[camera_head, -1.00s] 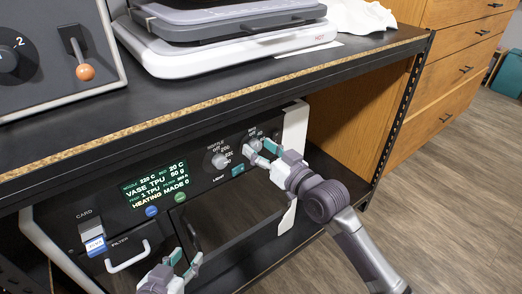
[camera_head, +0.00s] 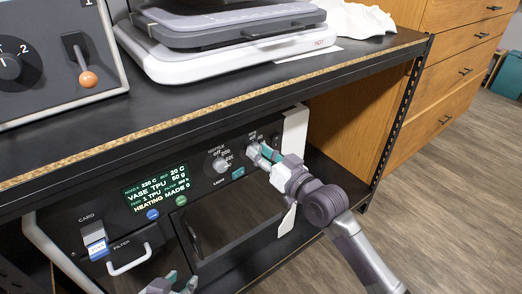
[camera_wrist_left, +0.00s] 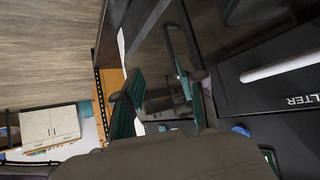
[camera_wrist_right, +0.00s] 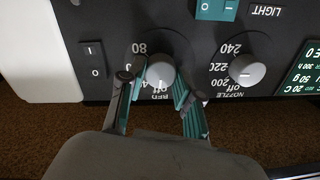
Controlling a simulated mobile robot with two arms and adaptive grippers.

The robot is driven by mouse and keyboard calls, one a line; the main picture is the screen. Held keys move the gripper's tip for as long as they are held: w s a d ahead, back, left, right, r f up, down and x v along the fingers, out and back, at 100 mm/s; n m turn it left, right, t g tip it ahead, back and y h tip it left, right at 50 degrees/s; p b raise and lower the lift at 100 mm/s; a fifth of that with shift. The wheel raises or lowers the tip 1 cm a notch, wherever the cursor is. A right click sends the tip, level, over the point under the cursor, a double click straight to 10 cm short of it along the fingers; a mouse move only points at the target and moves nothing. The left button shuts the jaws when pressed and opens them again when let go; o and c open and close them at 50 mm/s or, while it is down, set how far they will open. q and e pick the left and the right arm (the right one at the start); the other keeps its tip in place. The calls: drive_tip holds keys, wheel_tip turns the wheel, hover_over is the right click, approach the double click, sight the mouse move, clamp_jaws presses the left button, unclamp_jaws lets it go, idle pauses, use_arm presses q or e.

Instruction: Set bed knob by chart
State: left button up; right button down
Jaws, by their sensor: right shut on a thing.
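The bed knob (camera_wrist_right: 160,72) is a round light-grey dial on the black printer panel, with an "off" mark and numbers such as 80 around it. My right gripper (camera_wrist_right: 157,92) has one finger on each side of this knob and is shut on it. In the head view my right gripper (camera_head: 262,153) covers most of the knob. The nozzle knob (camera_wrist_right: 247,69) is beside it, untouched. The green-lettered display (camera_head: 157,189) reads nozzle 220 C, bed 20 C, vase TPU, made 0. My left gripper (camera_wrist_left: 160,100) is open and empty, low in front of the printer.
A filter drawer handle (camera_head: 129,260) and a card slot (camera_head: 94,238) are at the panel's left. The shelf edge (camera_head: 200,108) overhangs the printer. A lever box (camera_head: 50,55) and a white plate machine (camera_head: 230,55) stand on top. Open floor lies right.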

drive_tip(key=m+p, duration=0.2)
drive_tip(key=m, duration=0.1)
drive_tip(key=shift+r, duration=0.1)
drive_tip(key=shift+m+p, duration=0.55)
drive_tip(key=shift+m, duration=0.25)
use_arm(q)
drive_tip(key=s+a+f+g+y+p, duration=0.1)
drive_tip(key=s+a+f+g, duration=0.2)
drive_tip(key=s+g, duration=0.3)
drive_tip(key=s, duration=0.3)
drive_tip(key=shift+s+f+y, duration=0.2)
drive_tip(key=shift+f+y, duration=0.05)
drive_tip(key=shift+y, duration=0.05)
use_arm(e)
drive_tip(key=m, duration=0.3)
drive_tip(key=shift+f+m, duration=0.2)
drive_tip(key=shift+m, duration=0.1)
use_arm(q)
drive_tip(key=shift+w, duration=0.1)
use_arm(e)
drive_tip(key=c, duration=0.8)
unclamp_jaws()
drive_tip(key=shift+d, duration=0.1)
